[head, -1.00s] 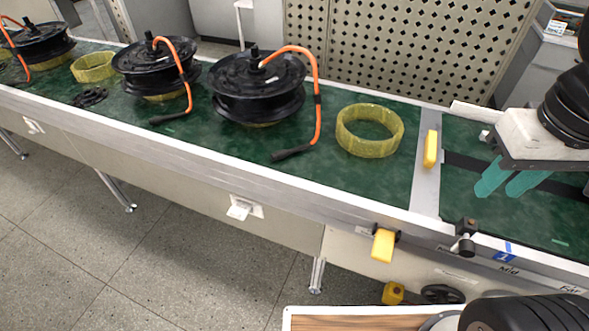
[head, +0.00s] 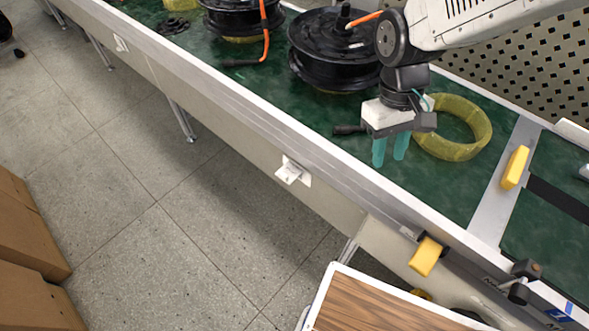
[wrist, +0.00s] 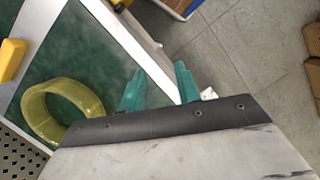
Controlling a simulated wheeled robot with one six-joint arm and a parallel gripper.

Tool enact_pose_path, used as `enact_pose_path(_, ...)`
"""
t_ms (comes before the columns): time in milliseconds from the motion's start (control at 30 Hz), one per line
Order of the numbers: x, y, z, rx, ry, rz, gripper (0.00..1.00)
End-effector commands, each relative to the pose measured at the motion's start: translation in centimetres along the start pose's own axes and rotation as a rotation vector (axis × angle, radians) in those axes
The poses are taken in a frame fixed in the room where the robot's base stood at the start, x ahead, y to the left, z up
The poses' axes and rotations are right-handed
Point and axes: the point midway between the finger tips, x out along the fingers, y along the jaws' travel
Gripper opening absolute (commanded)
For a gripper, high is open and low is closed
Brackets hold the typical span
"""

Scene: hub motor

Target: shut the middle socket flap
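A white socket (head: 293,171) sits on the front side panel of the conveyor. Its flap stands out from the panel, so it looks open. A second white socket (head: 121,43) is farther left along the same panel. Only these two show in the head view, so I cannot confirm which is the middle one. My gripper (head: 390,150) hangs over the green belt, right of and above the nearer socket. Its teal fingers are apart with nothing between them, as the wrist view also shows (wrist: 160,75). A small white piece (wrist: 208,93) beside the right finger may be the socket.
A yellow ring (head: 453,128) lies on the belt right behind my gripper. Black hub motors (head: 325,55) with orange cables stand to the left. A yellow block (head: 426,256) juts from the front rail. Cardboard boxes (head: 30,240) stand on the floor at left.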

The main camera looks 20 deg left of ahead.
Motion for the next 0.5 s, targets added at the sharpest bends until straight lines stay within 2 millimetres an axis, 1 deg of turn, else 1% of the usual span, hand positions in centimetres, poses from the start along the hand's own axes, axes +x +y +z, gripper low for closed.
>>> enact_pose_path(33, 1.8, -1.9, -2.4, -0.057, -0.014, 0.011, 0.33)
enact_pose_path(67, 2.7, -2.9, -3.7, -0.089, -0.013, 0.018, 0.33)
enact_pose_path(100, 4.1, -4.3, -5.5, -0.131, -0.013, 0.026, 0.33)
enact_pose_path(167, 6.2, -6.4, -8.0, -0.191, -0.008, 0.038, 0.33)
enact_pose_path(200, 7.6, -7.8, -9.6, -0.231, -0.003, 0.046, 0.33)
enact_pose_path(300, 10.9, -10.9, -13.1, -0.318, 0.023, 0.061, 0.33)
enact_pose_path(400, 13.3, -13.3, -16.3, -0.385, 0.065, 0.071, 0.33)
enact_pose_path(467, 14.1, -14.3, -18.2, -0.417, 0.104, 0.074, 0.33)
enact_pose_path(500, 14.2, -14.8, -19.7, -0.437, 0.14, 0.077, 0.33)
